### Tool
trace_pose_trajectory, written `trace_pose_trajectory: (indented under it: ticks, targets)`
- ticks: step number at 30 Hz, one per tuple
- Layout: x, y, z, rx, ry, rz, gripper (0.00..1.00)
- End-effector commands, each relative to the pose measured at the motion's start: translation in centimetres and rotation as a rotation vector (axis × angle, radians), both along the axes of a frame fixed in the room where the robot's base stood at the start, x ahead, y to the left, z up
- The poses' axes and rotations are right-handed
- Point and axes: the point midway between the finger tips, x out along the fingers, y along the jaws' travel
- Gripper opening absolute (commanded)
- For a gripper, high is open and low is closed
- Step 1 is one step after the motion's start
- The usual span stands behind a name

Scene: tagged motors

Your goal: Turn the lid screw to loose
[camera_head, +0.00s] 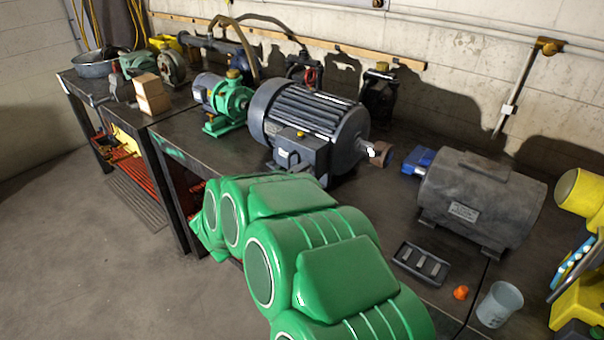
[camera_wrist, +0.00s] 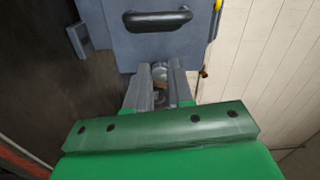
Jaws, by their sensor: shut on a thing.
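In the wrist view, my gripper (camera_wrist: 160,73) is shut on a small grey and brownish round piece, which looks like the lid screw (camera_wrist: 161,84). It sits between the two grey fingers, at the lower edge of a blue-grey box face (camera_wrist: 120,45). The fingers hide most of the screw, so its turn cannot be read. A dark bar handle (camera_wrist: 158,20) is on the box face above. In the head view, the large dark grey motor (camera_head: 310,125) stands on the bench. My green arm hides my gripper there.
A green pump (camera_head: 228,103) stands left of the large motor. A grey cylindrical motor (camera_head: 482,200) is to its right. A black tray (camera_head: 422,263), an orange piece (camera_head: 461,292) and a grey cup (camera_head: 499,304) lie near the bench's front edge. The floor at left is clear.

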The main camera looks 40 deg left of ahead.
Motion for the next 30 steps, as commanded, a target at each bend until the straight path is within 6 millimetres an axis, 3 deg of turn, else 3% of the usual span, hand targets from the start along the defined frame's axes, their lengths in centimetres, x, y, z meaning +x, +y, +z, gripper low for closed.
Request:
trace_pose_trajectory:
  ticks: [30]
  targets:
    - [0.12,-0.10,-0.11,-0.965,0.001,-0.001,0.00]
